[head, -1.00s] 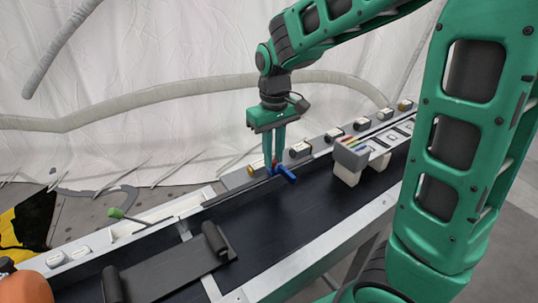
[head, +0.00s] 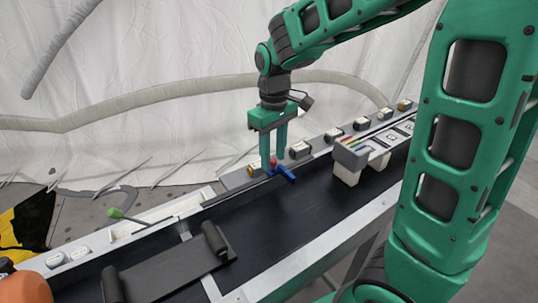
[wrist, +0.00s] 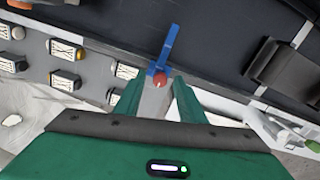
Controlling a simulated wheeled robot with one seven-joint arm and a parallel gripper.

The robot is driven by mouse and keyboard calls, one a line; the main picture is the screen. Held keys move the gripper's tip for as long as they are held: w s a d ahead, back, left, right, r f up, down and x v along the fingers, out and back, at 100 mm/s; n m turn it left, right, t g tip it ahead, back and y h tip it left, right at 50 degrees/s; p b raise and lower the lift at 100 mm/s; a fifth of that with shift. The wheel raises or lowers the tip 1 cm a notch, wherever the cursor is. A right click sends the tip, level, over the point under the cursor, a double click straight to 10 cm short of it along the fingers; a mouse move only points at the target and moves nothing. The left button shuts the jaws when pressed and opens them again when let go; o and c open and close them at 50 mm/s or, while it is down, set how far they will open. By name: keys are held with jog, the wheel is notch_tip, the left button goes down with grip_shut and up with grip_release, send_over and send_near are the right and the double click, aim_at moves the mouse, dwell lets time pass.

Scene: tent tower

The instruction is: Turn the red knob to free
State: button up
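The red knob (wrist: 160,80) shows small at the far edge of the dark belt, with a blue bar-shaped piece (wrist: 166,48) right against it. In the head view the red knob (head: 273,161) is partly hidden by a finger, and the blue piece (head: 285,173) sticks out over the belt side. My gripper (head: 273,168) points down at the knob. In the wrist view my gripper (wrist: 156,87) has its fingers apart, one on each side of the red knob, with gaps visible. Whether a fingertip touches the knob or blue piece, I cannot tell.
The dark belt (head: 300,210) runs diagonally between pale rails. A grey-white block-like device (head: 350,157) stands on it to the right. Several small boxed switches (head: 300,150) line the far rail. A green-tipped lever (head: 115,213) and a grey roller frame (head: 165,270) are at left.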

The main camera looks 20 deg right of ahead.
aim_at(273, 159)
notch_tip(273, 159, up, 11)
jog(key=shift+f, duration=0.15)
dwell(0.4)
jog(key=s+d+f+m, duration=0.3)
jog(key=s+d, duration=0.2)
jog(key=s, duration=0.3)
jog(key=s+d+f+m, duration=0.3)
jog(key=s+d, duration=0.3)
jog(key=s, duration=0.2)
jog(key=s+d+f+m, duration=0.3)
jog(key=s+d+m, duration=0.2)
jog(key=s, duration=0.3)
jog(key=shift+s+d+f, duration=0.15)
jog(key=shift+s+f, duration=0.1)
jog(key=shift+s, duration=0.05)
jog(key=shift+w+f, duration=0.35)
jog(key=shift+w, duration=0.4)
jog(key=shift+s+r, duration=0.1)
